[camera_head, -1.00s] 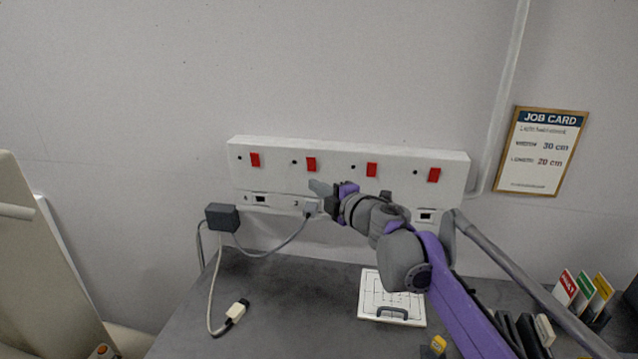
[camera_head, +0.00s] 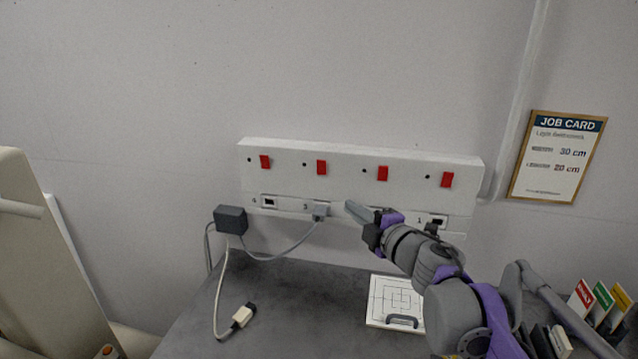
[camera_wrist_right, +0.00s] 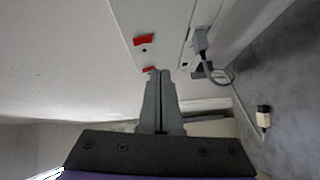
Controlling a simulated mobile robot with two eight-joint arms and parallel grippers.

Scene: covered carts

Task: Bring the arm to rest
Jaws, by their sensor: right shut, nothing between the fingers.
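My right gripper (camera_head: 361,212) is shut and empty, in front of the lower part of the white wall panel (camera_head: 300,150) in the head view. Its closed grey fingers (camera_wrist_right: 160,100) show in the right wrist view, apart from the grey plug (camera_wrist_right: 200,40). In the head view that plug (camera_head: 320,211) sits at the panel's socket marked 3, left of the fingertips. My arm comes in from the lower right and hides part of the panel's lower strip. My left gripper is not in view.
The panel has several red switches (camera_head: 383,173). A dark adapter box (camera_head: 230,219) hangs at its left, with cables running to a loose connector (camera_head: 243,315) on the dark worktop (camera_head: 290,300). A white board (camera_head: 388,300) lies near my arm. Coloured cards (camera_head: 602,300) stand at right.

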